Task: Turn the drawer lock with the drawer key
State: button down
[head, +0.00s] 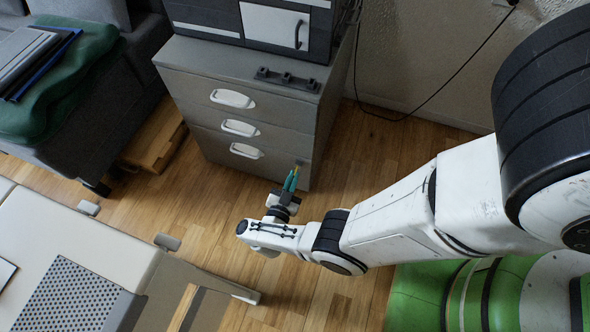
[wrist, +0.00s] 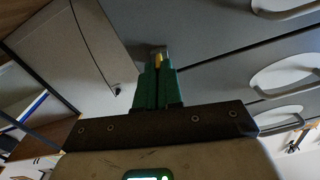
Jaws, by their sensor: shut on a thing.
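The grey drawer cabinet (head: 215,80) stands against the wall with white handles on its drawers. My gripper (head: 292,178) is at the cabinet's lower right front corner. In the wrist view its green fingers (wrist: 156,76) are shut on the small yellow drawer key (wrist: 158,60). The key points at the cabinet front. A small silvery round piece, apparently the drawer lock (wrist: 160,50), shows right at the key's tip. The key meets or nearly meets it; how deep it sits I cannot tell. The fingers hide most of the key.
A dark rack (head: 287,79) lies on the cabinet top beside a dark unit (head: 262,22). A sofa with a green cushion (head: 70,85) stands at the left. A white bench (head: 75,245) is at the lower left. Wooden floor (head: 345,160) is clear right of the cabinet.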

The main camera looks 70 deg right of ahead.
jog(key=n, duration=0.2)
jog(key=shift+d+n, duration=0.1)
jog(key=shift+n, duration=0.2)
jog(key=c, duration=1.2)
grip_release()
jog(key=shift+a, duration=2.6)
jog(key=shift+s, duration=0.1)
jog(key=s+a+r+p, duration=0.3)
jog(key=s+r+p, duration=1)
jog(key=p, duration=0.4)
jog(key=shift+s+a, duration=0.25)
